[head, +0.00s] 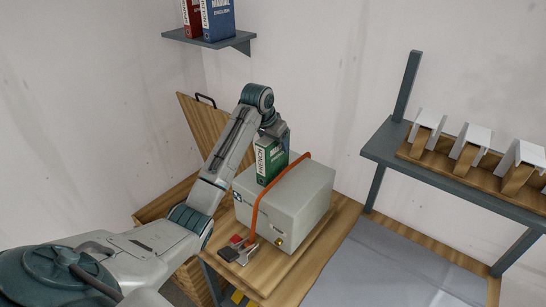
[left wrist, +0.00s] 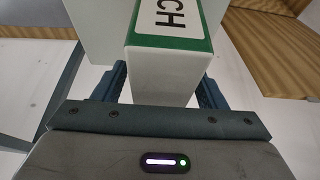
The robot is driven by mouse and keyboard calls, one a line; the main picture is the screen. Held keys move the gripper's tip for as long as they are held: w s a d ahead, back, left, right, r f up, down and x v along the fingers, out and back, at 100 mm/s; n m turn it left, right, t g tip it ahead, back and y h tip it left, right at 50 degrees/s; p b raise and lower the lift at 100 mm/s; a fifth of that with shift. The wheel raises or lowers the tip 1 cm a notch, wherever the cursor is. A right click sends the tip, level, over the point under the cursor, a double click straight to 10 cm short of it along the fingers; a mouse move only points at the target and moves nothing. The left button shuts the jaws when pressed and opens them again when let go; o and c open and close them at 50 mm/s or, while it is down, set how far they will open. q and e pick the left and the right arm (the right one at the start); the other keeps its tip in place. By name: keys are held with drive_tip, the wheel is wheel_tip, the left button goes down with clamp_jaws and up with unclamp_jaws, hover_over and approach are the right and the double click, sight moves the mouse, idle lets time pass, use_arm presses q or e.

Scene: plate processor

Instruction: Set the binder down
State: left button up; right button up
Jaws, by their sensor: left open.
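The green and white binder (head: 271,160) is upright at the top of the grey box (head: 300,205), by its back left part. Its lower end appears to meet the box top, but I cannot tell for sure whether it touches. My left gripper (head: 272,130) is at the binder's upper end, with its fingers open on either side of it. My right gripper is not in view.
An orange band (head: 256,205) arches over the grey box on the wooden table (head: 318,250). Small red and dark items (head: 235,250) lie in front of it. An open wooden lid (head: 203,130) stands behind left. A wall shelf (head: 208,40) holds red and blue binders.

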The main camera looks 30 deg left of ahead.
use_arm(q)
drive_tip(key=shift+f, duration=0.2)
drive_tip(key=shift+c, duration=0.4)
clamp_jaws()
